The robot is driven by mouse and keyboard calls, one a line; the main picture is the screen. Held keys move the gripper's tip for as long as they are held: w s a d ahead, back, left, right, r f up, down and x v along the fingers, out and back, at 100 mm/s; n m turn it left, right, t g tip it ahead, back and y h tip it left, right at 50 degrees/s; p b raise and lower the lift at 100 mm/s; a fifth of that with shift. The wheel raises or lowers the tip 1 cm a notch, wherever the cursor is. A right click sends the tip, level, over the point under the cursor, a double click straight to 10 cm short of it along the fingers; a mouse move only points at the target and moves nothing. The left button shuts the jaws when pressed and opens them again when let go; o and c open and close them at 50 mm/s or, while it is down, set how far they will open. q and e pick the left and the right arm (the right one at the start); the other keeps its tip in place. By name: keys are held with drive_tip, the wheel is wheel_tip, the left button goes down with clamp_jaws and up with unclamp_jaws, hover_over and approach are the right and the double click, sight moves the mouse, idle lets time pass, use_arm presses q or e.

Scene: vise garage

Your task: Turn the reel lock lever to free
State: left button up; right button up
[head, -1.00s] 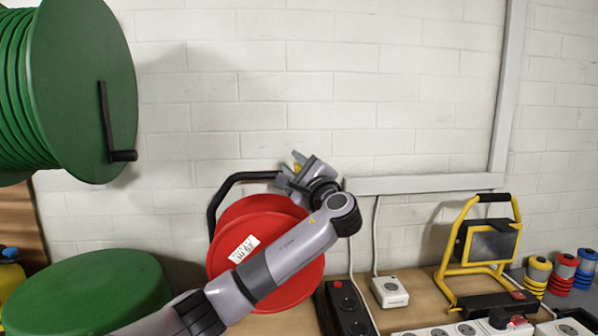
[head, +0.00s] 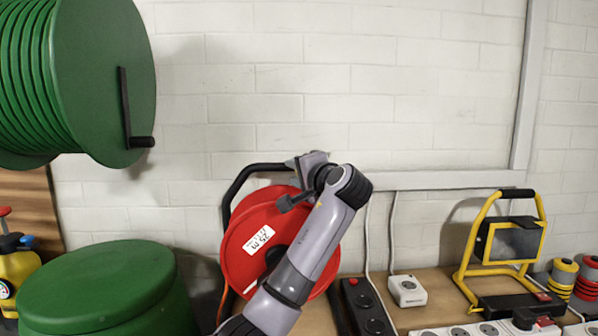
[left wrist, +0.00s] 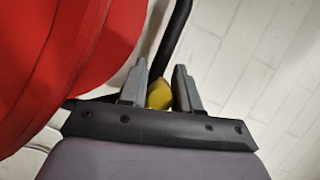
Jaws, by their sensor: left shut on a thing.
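The red cable reel (head: 255,225) with a white "25 m" label stands on the bench against the wall, under its black tube frame (head: 236,185). My left gripper (head: 293,172) is at the reel's upper right, near the frame's top bar. In the left wrist view, its two grey fingers (left wrist: 160,78) are on either side of a yellow piece (left wrist: 160,95), which looks like the lock lever, and are shut on it. The black tube and the red reel (left wrist: 60,60) are close by. The lever is hidden in the head view, so its angle cannot be told. My right gripper is out of view.
A green hose reel (head: 105,80) with a black crank hangs at upper left, above a green round-topped container (head: 95,285). Right of the red reel are a black power strip (head: 366,305), a white box (head: 407,290) and a yellow work lamp (head: 505,245).

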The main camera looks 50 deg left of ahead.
use_arm(q)
drive_tip(key=shift+n, duration=0.5)
drive_tip(key=o, duration=0.9)
drive_tip(key=shift+d+f, duration=0.1)
drive_tip(key=shift+b+v, duration=0.65)
drive_tip(key=shift+v, duration=2.9)
